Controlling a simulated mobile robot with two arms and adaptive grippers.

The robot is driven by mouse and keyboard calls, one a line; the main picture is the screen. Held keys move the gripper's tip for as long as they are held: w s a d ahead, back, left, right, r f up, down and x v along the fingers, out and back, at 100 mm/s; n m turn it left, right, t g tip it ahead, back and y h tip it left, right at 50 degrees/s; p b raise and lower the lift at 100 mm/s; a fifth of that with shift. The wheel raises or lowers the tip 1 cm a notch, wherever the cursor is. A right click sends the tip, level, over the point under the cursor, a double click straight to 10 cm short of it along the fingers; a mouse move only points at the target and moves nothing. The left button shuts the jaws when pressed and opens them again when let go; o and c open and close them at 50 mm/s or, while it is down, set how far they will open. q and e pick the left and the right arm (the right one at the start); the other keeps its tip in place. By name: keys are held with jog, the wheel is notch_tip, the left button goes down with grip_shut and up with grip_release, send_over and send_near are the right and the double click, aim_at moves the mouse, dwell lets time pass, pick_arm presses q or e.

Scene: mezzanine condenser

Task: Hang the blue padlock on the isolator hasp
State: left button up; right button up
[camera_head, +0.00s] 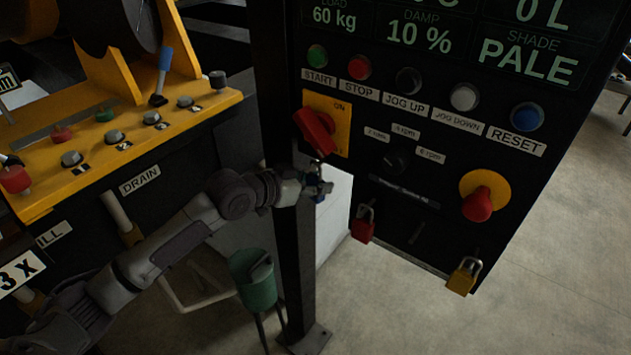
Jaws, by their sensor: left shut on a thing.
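The blue padlock (319,197) shows only as small blue patches between the fingers of my left gripper (318,186). The gripper is shut on it and hides most of it. The isolator (341,112) is a yellow plate marked ON with a red rotary handle (316,130), on the left side of the black panel. My left gripper is just below the handle, near the panel's left edge. The hasp is not clear at this size, and I cannot tell whether the padlock touches it. My right gripper is not in view.
A red padlock (363,225) and a yellow padlock (463,278) hang low on the panel. A red emergency stop (478,204) and several buttons project from it.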

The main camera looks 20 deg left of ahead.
pick_arm(q)
jog(key=o, duration=1.3)
jog(key=shift+s, duration=0.1)
jog(key=v, duration=1.2)
